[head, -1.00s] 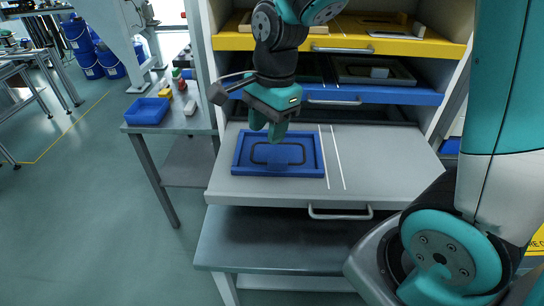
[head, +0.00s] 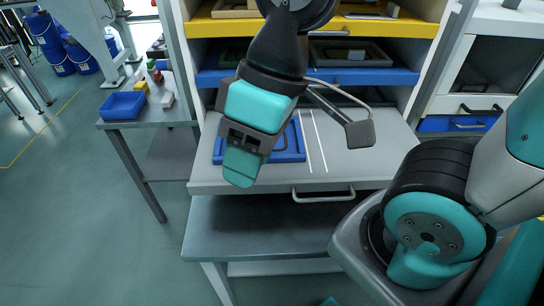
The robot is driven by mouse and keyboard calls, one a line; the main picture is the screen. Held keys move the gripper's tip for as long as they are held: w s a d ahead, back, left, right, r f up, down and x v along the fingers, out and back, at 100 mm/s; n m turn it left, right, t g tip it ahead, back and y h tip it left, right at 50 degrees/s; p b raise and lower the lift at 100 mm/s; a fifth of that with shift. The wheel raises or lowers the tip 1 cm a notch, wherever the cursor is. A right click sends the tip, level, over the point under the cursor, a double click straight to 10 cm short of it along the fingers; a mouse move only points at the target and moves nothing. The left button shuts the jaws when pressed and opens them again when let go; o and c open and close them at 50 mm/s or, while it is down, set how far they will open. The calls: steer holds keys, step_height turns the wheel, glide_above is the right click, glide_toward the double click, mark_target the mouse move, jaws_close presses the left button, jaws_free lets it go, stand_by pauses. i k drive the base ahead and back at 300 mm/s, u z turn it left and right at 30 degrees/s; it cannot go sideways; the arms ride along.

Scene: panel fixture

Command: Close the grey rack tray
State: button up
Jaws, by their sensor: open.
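The grey rack tray (head: 347,170) is pulled out of the rack towards me, below the blue and yellow trays. Its bar handle (head: 323,195) sits on its front edge. A blue frame (head: 288,145) lies on the left part of the tray, partly hidden behind my gripper. My gripper (head: 243,150) is open and points down in front of the blue frame, left of the handle. It appears apart from the handle; I cannot tell whether it touches the tray.
The blue tray (head: 392,76) and the yellow tray (head: 395,29) are above, farther in. A side table at the left carries a blue bin (head: 122,105) and small items. A grey bench surface (head: 240,228) lies below the tray.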

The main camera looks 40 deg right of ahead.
mark_target(329, 165)
steer(key=z, duration=0.45)
steer(key=k, duration=0.85)
steer(key=z, duration=0.1)
